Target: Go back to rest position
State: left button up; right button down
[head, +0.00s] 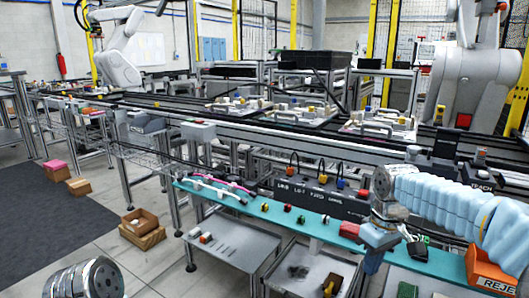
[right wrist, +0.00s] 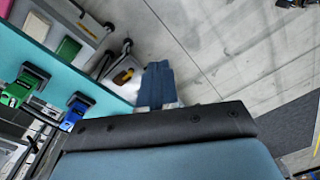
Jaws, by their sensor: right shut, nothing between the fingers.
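My right arm comes in from the right in a pale blue sleeve. My right gripper (head: 371,264) points down at the front edge of the teal shelf (head: 322,233), its blue fingers together and empty. In the right wrist view the shut fingers (right wrist: 157,88) show beside the teal shelf edge, over the grey floor. I cannot tell whether they touch the shelf. Of my left arm only a metal joint shows at the bottom left of the head view; its gripper is out of view. Pallet fixtures (head: 378,129) sit on the conveyor behind the shelf.
A red block (head: 349,230) and several small connectors lie on the teal shelf near my right gripper. A black panel (head: 318,196) with coloured plugs stands behind. Grey carts (head: 232,241) stand below the shelf. An orange box (head: 492,272) is at the lower right.

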jog(key=s+a+f+m+y, duration=0.1)
jog(key=a+f, duration=0.3)
jog(key=f, duration=0.8)
jog(key=s+a+f+m+y, duration=0.1)
jog(key=a+f, duration=0.3)
jog(key=f, duration=0.8)
jog(key=s+a+f+m, duration=0.2)
jog(key=s+a+f, duration=0.1)
jog(key=s+f, duration=0.5)
jog(key=s+a+f+m+y, duration=0.1)
jog(key=s+a+f+m, duration=0.1)
jog(key=s+f, duration=0.6)
jog(key=shift+s+a+f+m+y, duration=0.35)
jog(key=shift+s+m, duration=0.25)
jog(key=shift+s, duration=0.2)
